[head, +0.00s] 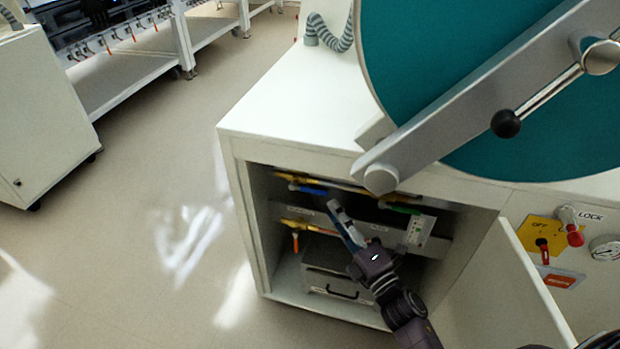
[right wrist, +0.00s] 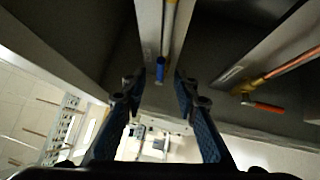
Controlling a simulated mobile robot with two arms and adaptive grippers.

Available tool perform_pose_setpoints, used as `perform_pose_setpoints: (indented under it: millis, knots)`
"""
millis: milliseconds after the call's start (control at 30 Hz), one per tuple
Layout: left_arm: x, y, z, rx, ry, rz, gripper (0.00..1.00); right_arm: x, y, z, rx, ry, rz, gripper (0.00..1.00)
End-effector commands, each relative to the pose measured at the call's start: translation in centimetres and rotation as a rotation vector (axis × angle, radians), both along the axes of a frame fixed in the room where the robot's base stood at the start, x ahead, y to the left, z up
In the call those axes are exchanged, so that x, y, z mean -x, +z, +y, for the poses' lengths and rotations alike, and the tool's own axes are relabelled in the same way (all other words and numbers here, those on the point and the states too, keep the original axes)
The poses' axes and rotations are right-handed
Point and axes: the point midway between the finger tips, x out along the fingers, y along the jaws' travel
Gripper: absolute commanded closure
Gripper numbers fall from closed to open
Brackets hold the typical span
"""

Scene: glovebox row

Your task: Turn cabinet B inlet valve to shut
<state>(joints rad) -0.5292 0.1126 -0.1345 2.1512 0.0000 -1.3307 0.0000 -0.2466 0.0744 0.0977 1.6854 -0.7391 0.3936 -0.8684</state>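Small valves with coloured handles sit on pipes inside the open cabinet (head: 232,165). The blue handle (head: 308,189) is on the upper yellow pipe, and an orange handle (head: 295,241) hangs from the lower one. A green handle (head: 404,210) is further right. The labels are too small to read, so I cannot tell which valve is the inlet. My right gripper (head: 341,214) reaches into the cabinet. In the right wrist view its fingers (right wrist: 158,88) are apart, with the blue handle (right wrist: 160,70) appearing in the gap; contact is not visible. My left gripper is not in view.
A grey box (head: 338,285) with a black handle stands in the cabinet below the pipes. A white panel (head: 535,275) stands out to the right of the opening. A big teal door (head: 450,70) with a grey bar is above. The floor (head: 160,200) at left is clear.

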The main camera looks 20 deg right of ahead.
Motion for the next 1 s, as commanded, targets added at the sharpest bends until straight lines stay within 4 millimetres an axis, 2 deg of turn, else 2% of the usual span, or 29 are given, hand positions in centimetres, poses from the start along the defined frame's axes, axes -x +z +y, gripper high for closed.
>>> perform_pose_setpoints:
  millis: [133,400,533,900,1000]
  knots:
    - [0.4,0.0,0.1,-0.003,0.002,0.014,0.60,-1.3,0.0,0.1,0.009,-0.004,0.002,0.72]
    - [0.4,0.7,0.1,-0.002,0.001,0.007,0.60,-5.4,0.7,1.0,0.006,-0.002,0.001,0.72]
    - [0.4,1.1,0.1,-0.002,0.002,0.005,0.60,-6.8,0.8,1.3,0.005,-0.002,0.001,0.72]
    - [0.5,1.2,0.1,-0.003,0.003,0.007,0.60,-7.5,0.9,1.4,0.005,-0.002,0.003,0.72]
    - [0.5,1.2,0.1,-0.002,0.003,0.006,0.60,-7.5,0.9,1.4,0.005,-0.002,0.003,0.81]
